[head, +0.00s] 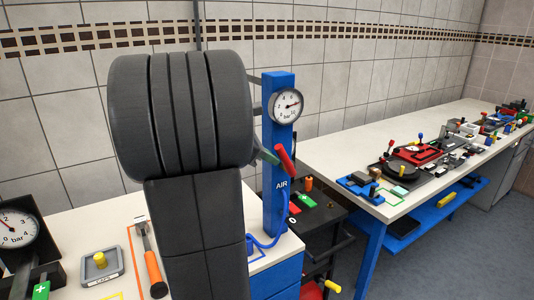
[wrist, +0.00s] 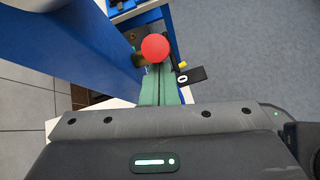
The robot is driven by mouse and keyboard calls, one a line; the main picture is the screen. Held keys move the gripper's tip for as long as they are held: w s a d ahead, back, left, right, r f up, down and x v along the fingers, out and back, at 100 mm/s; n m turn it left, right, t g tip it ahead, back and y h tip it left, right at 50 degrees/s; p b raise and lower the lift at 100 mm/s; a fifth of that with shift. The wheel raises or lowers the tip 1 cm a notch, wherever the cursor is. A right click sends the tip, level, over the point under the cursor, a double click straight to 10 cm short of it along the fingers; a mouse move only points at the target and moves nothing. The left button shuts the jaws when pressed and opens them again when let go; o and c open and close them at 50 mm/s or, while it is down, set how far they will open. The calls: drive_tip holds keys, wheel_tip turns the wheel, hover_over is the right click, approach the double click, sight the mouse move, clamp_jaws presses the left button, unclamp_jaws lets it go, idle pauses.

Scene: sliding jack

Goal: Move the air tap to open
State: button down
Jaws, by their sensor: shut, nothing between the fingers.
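The air tap's red lever (head: 285,160) is on the right side of the blue post (head: 278,105) marked AIR. It slants, upper end leaning left. My gripper (head: 269,157) has green fingers and is shut, with nothing between them. The fingertips are at the lever's left side in the head view; I cannot tell whether they touch it. In the wrist view the lever's round red end (wrist: 155,47) shows just past the fingertips of my gripper (wrist: 160,72). The tap body is mostly hidden behind my arm and the lever.
A round bar gauge (head: 286,105) sits on the post above the lever. A blue hose (head: 265,243) runs at its foot. A black unit (head: 320,215) stands to the right, then a white bench (head: 330,160) with several devices. A hammer (head: 150,260) lies at left.

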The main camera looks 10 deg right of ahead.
sight(279, 145)
drive_tip(key=shift+w+d+r+p, duration=0.25)
drive_tip(key=shift+d+r+p, duration=0.4)
drive_tip(key=shift+p, duration=0.25)
drive_tip(key=shift+w+d+r+p, duration=0.2)
drive_tip(key=shift+d+r+p, duration=0.35)
drive_tip(key=shift+d+p, duration=0.25)
drive_tip(key=shift+w+r+p, duration=0.1)
drive_tip(key=shift+r+p, duration=0.05)
drive_tip(key=shift+p, duration=0.15)
drive_tip(key=shift+r, duration=0.2)
drive_tip(key=shift+w, duration=0.1)
